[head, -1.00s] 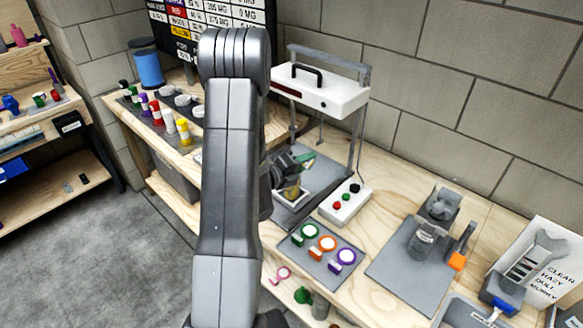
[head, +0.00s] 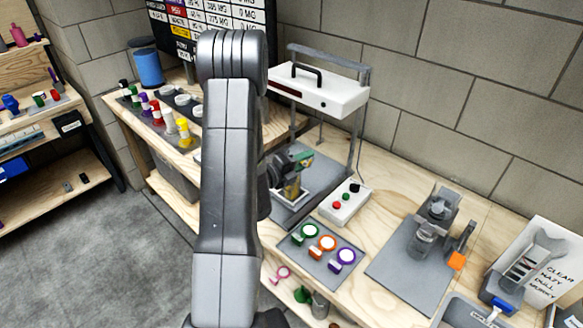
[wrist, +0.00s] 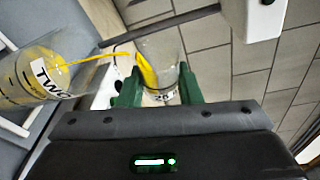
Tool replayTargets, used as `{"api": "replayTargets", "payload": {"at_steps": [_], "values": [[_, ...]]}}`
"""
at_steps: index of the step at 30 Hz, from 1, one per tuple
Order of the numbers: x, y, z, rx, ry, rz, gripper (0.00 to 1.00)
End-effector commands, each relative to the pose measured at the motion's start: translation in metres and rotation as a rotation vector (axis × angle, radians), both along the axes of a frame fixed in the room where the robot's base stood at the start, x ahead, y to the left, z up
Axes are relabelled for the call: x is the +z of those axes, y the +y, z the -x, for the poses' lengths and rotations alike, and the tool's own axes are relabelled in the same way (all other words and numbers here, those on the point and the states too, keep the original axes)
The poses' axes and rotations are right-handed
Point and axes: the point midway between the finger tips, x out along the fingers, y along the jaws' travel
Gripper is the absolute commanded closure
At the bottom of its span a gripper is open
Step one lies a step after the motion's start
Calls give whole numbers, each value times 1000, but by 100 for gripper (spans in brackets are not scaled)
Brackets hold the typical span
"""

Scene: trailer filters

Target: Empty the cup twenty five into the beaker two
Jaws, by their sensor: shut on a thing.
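My gripper (wrist: 158,88) has its green fingers shut on the clear cup (wrist: 163,52), whose label reads 25. The cup is tilted, and a yellow stream runs from it across to the beaker marked TWO (wrist: 42,72) at the left of the wrist view. The beaker holds yellow liquid. In the head view my gripper (head: 300,161) is above the grey plate under the white lamp frame. The beaker (head: 291,188) is just below it, partly hidden by my arm. The cup's remaining content cannot be measured clearly.
The white overhead box (head: 320,92) stands on posts close above my gripper. A button box (head: 346,203) stands to the right. A grey mat (head: 322,256) with green, orange and purple-rimmed pieces lies in front. Colored bottles (head: 158,115) stand at the left.

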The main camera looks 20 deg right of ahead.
Motion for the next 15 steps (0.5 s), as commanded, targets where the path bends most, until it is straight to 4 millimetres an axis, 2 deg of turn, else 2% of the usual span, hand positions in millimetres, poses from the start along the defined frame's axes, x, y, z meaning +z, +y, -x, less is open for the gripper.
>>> {"api": "replayTargets", "payload": {"at_steps": [15], "values": [[2,2,-3,1,35,25,91]]}}
